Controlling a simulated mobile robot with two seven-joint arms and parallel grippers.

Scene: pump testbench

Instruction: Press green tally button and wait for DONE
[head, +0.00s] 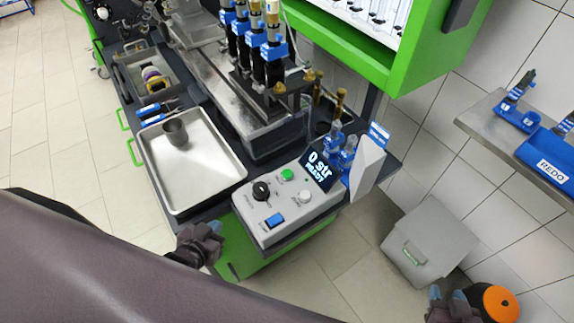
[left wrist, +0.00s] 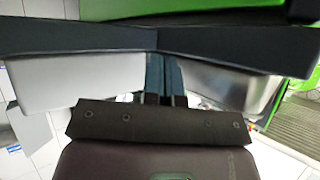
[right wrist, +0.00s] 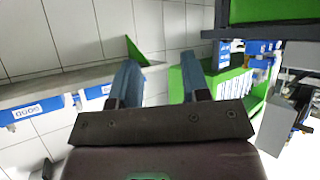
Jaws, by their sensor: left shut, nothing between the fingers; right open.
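The grey control box (head: 285,208) sits at the near corner of the bench in the head view. Its green button (head: 286,174) is on the top face, near a black knob (head: 261,190), a white knob (head: 305,196) and a blue switch (head: 274,220). The display (head: 320,170) behind them reads "0 str READY". My left gripper (head: 214,228) is shut and empty, left of the box by the bench's front edge, apart from the button. Its closed fingers show in the left wrist view (left wrist: 166,78). My right gripper (head: 447,292) is open and empty, low at the right.
A metal tray (head: 215,178) with a grey cup (head: 176,133) lies left of the box. Blue-topped bottles (head: 337,140) and a white angled panel (head: 366,166) stand behind it. A grey bin (head: 430,245) is on the floor. A wall shelf (head: 490,122) holds a blue REDO tray (head: 550,150).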

